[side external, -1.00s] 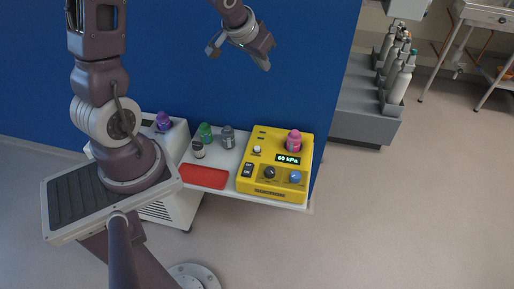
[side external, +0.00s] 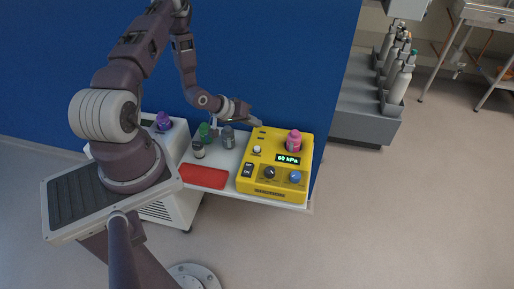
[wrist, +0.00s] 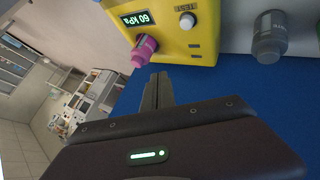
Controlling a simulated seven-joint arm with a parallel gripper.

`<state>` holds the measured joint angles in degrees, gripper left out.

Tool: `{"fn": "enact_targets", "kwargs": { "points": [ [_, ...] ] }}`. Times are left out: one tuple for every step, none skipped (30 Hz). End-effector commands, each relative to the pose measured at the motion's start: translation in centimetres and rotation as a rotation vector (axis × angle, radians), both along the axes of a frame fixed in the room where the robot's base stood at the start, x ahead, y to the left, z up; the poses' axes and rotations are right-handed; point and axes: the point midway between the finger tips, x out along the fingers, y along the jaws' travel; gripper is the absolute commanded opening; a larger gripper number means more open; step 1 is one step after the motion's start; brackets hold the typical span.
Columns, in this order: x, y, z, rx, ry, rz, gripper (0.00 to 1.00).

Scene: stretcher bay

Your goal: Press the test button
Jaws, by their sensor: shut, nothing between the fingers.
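The yellow unit (side external: 245,172) stands on the white shelf with a lit display (side external: 288,159) reading 60 kPa. Its white round test button (side external: 257,149) is on the upper left of its face. In the wrist view the button (wrist: 187,21) shows beside the word TEST. My gripper (side external: 259,123) is shut and empty, just above and behind the unit's far edge. In the wrist view its closed fingers (wrist: 159,78) point toward the unit, below the button and apart from it.
A pink bottle (side external: 293,141) sits on the unit's far right. A blue knob (side external: 295,177), a dark knob (side external: 270,172) and a switch (side external: 247,170) are on the front. Grey (side external: 228,138) and green (side external: 205,133) bottles and a red tray (side external: 203,177) lie left. A blue wall is behind.

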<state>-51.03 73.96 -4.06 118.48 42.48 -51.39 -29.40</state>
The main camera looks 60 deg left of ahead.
Motion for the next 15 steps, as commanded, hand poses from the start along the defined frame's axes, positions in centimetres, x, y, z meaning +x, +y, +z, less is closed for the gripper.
{"fn": "enact_targets", "kwargs": {
  "points": [
    [0.0, 0.0, 0.0, 0.0, 0.0, 0.0, 0.0],
    [0.0, 0.0, -0.1, 0.0, 0.001, -0.001, 0.0],
    [0.0, 0.0, -0.3, 0.001, 0.001, -0.001, 0.0],
    [0.0, 0.0, -0.6, 0.001, 0.001, -0.001, 0.0],
    [0.0, 0.0, -0.9, 0.001, 0.001, -0.001, 0.0],
    [0.0, 0.0, -1.4, 0.0, 0.002, -0.001, 0.0],
    [0.0, 0.0, -1.8, 0.0, 0.001, -0.002, 0.0],
    [0.0, -0.1, -2.2, 0.0, 0.001, -0.002, 0.0],
    [0.0, -0.1, -2.8, 0.0, 0.001, -0.002, 0.0],
    [0.0, -0.1, -3.3, -0.001, 0.002, -0.002, 0.0],
    [0.0, -0.1, -3.7, 0.001, 0.001, -0.002, 0.0],
    [0.0, -0.1, -4.4, 0.0, 0.003, -0.002, 0.0],
    [0.0, 0.0, -4.8, 0.001, 0.002, -0.002, 0.0],
    [0.0, 0.0, -5.3, 0.0, 0.002, -0.001, 0.0],
    [0.0, 0.0, -5.8, 0.001, 0.002, -0.002, 0.0]
  ]
}}
